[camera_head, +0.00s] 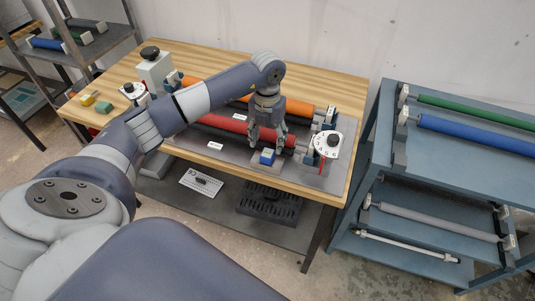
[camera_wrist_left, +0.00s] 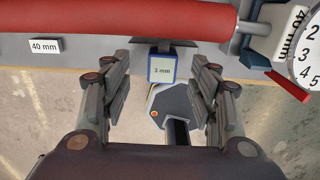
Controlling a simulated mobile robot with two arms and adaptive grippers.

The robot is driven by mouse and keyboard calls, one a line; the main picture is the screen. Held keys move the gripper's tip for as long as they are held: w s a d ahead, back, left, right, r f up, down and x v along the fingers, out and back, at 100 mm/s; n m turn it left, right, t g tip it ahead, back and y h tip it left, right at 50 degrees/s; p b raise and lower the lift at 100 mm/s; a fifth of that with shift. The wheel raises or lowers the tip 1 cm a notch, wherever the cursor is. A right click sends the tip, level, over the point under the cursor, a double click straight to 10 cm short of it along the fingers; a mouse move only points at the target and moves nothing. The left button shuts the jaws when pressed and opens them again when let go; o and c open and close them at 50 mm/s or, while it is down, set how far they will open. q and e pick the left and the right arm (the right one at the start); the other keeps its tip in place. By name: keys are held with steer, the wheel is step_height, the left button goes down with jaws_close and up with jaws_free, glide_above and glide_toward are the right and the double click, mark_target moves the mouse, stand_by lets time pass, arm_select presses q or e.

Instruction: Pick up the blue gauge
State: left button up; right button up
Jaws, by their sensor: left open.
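The blue gauge (camera_head: 267,156) is a small blue block near the front edge of the wooden table, at a grey holder in front of the red roller (camera_head: 240,127). In the left wrist view the gauge (camera_wrist_left: 162,68) shows a pale face reading "3 mm". My left gripper (camera_head: 267,142) points down just above and behind the gauge in the head view. It is open and empty. In the wrist view its fingers (camera_wrist_left: 160,80) stand to either side of the gauge with gaps on both sides. My right gripper is in neither view.
The red roller (camera_wrist_left: 110,20) spans the upper wrist view. A white dial (camera_head: 328,146) stands right of the gauge. A yellow block (camera_head: 87,99) and green block (camera_head: 104,107) lie at the table's left. A blue rack (camera_head: 375,160) with rollers stands at right.

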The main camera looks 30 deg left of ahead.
mark_target(268, 151)
arm_select(q)
steer(key=f+p, duration=0.1)
steer(key=f, duration=0.2)
steer(key=shift+d+f+p, duration=0.2)
steer(key=shift+f+p, duration=0.05)
steer(key=shift+p, duration=0.1)
steer(key=shift+f, duration=0.55)
steer(key=c, duration=1.3)
steer(key=shift+r, duration=0.1)
steer(key=shift+r+b, duration=0.35)
steer(key=shift+r, duration=0.05)
step_height(268, 151, up, 3)
steer(key=shift+f+b, duration=0.2)
steer(key=shift+b, duration=0.65)
steer(key=s+d+b, duration=0.1)
steer(key=s, duration=0.4)
steer(key=s+d+r+b, duration=0.1)
steer(key=s+b, duration=0.1)
steer(key=s, duration=0.3)
steer(key=s+d+b, duration=0.1)
steer(key=s, duration=0.4)
steer(key=shift+s+d+r, duration=0.25)
steer(key=shift+s+d, duration=0.05)
steer(key=shift+d, duration=0.1)
